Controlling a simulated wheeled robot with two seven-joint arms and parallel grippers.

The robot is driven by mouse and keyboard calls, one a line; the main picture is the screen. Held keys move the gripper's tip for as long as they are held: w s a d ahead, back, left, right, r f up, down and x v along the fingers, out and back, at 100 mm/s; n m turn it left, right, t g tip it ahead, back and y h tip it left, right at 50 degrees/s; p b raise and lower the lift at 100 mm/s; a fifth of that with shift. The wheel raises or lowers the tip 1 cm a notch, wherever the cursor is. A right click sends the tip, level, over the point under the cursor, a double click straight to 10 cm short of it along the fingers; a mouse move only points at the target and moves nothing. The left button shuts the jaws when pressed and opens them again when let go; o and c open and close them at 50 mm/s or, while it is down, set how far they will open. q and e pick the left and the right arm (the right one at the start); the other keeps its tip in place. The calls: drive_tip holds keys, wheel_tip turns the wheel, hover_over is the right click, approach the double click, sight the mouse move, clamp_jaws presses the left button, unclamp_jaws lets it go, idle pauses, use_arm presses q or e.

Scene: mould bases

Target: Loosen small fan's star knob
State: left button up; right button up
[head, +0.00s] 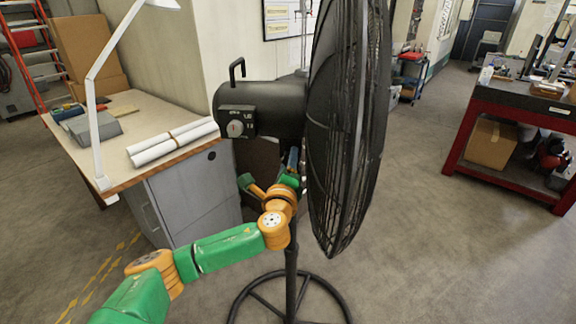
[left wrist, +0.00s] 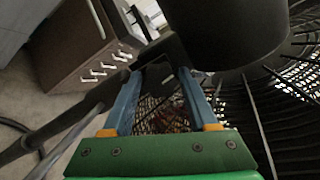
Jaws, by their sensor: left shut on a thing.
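The black pedestal fan (head: 349,125) stands in the middle of the head view, its motor housing (head: 268,100) to the left of the grille. My left gripper (head: 293,160) is below the housing near the top of the pole, partly hidden by my own arm. In the left wrist view its two blue fingers (left wrist: 160,78) are closed around a small dark part at the fan's neck, the star knob (left wrist: 157,75). The knob's lobes are hard to make out, and it is hidden in the head view. My right gripper is not in view.
The fan's ring base (head: 328,290) is on the floor. A workbench (head: 150,110) with a white lamp and rolled paper stands left, close to the fan. A red-framed table (head: 463,135) stands right. The floor between fan and red table is clear.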

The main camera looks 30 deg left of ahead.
use_arm(q)
drive_tip(key=shift+n+b, duration=3.15)
drive_tip(key=shift+n, duration=5.45)
drive_tip(key=o, duration=1.4)
drive_tip(key=shift+f, duration=0.1)
drive_tip(key=shift+a+f, duration=0.1)
drive_tip(key=shift+f, duration=0.1)
